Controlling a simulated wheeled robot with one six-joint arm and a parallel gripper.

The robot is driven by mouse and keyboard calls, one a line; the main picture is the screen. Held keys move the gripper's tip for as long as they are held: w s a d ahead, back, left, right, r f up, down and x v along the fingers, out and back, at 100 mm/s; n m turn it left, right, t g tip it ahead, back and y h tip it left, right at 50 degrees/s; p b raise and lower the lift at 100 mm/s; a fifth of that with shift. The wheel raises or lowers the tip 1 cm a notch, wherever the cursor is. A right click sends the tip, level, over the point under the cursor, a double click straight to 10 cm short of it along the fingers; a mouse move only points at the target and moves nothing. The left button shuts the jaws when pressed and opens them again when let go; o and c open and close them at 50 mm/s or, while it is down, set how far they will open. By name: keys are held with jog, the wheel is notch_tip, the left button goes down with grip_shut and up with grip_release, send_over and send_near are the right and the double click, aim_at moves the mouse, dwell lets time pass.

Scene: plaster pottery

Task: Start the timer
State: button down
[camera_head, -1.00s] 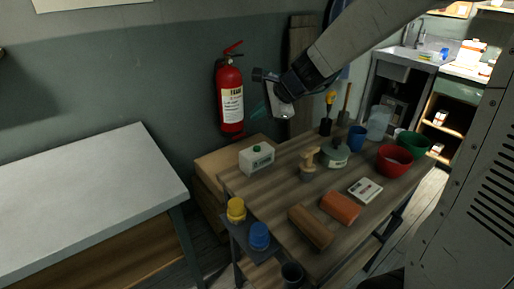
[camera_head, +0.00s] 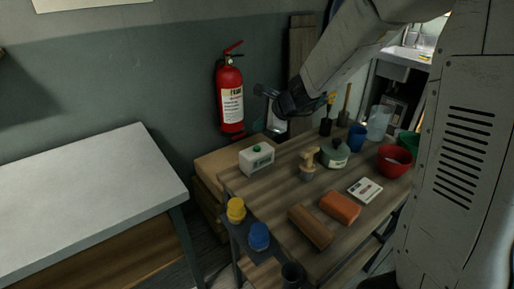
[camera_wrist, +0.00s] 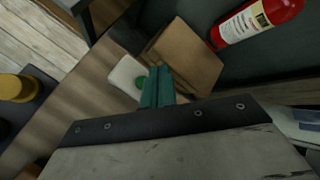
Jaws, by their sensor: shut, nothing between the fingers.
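A white box with a green button on top, which looks like the timer (camera_head: 257,159), stands on the far left part of the wooden table. In the wrist view the white box (camera_wrist: 122,76) lies just beyond the fingers, and its green button (camera_wrist: 139,83) shows beside the fingertips. My gripper (camera_head: 274,133) is above and behind the box in the head view, apart from it as far as I can see. In the wrist view my teal fingers (camera_wrist: 158,77) are together and empty. The box's front markings are too small to read.
Cardboard boxes (camera_head: 212,172) sit behind the table. A fire extinguisher (camera_head: 230,97) hangs on the wall. Yellow (camera_head: 236,209) and blue (camera_head: 259,236) jars stand at the front left.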

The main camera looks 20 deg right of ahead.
aim_at(260, 150)
jog(key=shift+f, duration=2.4)
jog(key=shift+f, duration=0.1)
jog(key=shift+f, duration=0.3)
jog(key=shift+f, duration=0.45)
dwell(0.7)
jog(key=shift+r, duration=0.85)
jog(key=shift+r, duration=2.55)
